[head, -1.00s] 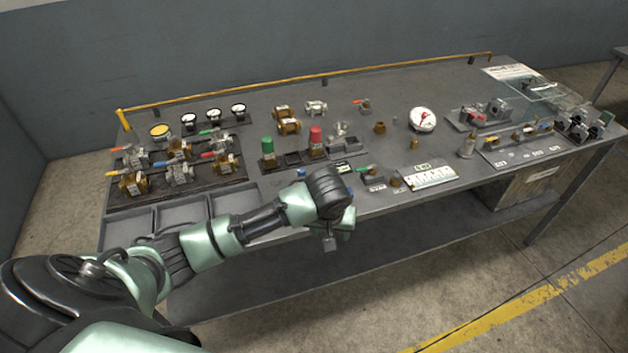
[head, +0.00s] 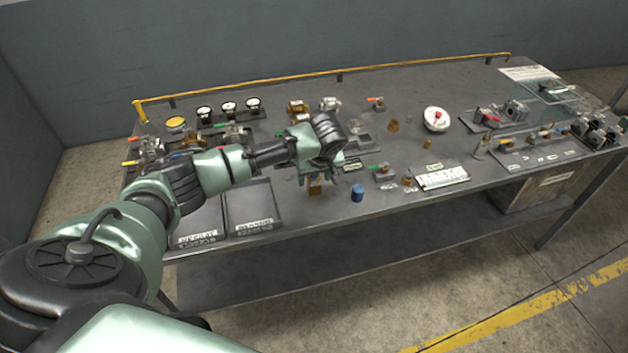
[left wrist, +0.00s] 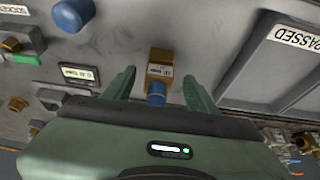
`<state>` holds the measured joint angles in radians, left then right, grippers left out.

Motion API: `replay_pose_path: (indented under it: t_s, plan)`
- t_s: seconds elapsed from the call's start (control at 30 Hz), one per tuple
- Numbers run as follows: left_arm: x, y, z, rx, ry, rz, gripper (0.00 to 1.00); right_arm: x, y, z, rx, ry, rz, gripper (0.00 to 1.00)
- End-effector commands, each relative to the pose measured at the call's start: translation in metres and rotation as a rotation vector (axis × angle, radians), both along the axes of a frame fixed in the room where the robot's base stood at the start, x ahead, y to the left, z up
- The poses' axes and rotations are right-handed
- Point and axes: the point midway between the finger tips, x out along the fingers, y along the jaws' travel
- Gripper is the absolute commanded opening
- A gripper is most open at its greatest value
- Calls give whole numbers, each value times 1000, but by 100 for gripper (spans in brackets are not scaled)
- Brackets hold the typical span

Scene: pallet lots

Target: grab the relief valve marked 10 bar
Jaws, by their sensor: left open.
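A brass valve with a blue cap stands between the fingers of my left gripper (left wrist: 159,78) in the left wrist view. Its brass body (left wrist: 160,57) carries a pale label too small to read, and its blue cap (left wrist: 156,93) is nearest the palm. In the head view the valve's brass body (head: 315,188) shows below my left gripper (head: 316,176), near the table's front edge. The left gripper is open, one finger on each side of the valve, with visible gaps. The gripper and forearm hide the valve's top in the head view. My right gripper is not in view.
A separate blue cylinder (head: 357,192) stands just right of the gripper, also in the left wrist view (left wrist: 72,12). A tray marked PASSED (left wrist: 285,65) lies on the other side.

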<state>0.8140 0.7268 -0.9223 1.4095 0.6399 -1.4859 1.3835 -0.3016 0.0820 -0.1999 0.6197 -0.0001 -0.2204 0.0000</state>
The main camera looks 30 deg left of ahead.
Motion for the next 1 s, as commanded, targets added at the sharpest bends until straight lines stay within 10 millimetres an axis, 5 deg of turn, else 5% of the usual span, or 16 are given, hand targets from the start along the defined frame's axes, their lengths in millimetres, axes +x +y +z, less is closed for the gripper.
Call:
replay_pose_path:
  t_s: [0.2, 0.47, 0.5, 0.7, 1.0]
  plan:
    - [9, 8, -24, 0, 2, -1, 57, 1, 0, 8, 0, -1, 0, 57]
    - [10, 9, -28, -1, -1, -3, 57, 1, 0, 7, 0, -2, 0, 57]
    - [10, 9, -28, -1, -1, -3, 55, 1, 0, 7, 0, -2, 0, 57]
    - [10, 9, -28, 0, 0, -2, 0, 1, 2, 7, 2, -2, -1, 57]
    - [10, 9, -27, 0, -3, -2, 0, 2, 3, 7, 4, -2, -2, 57]
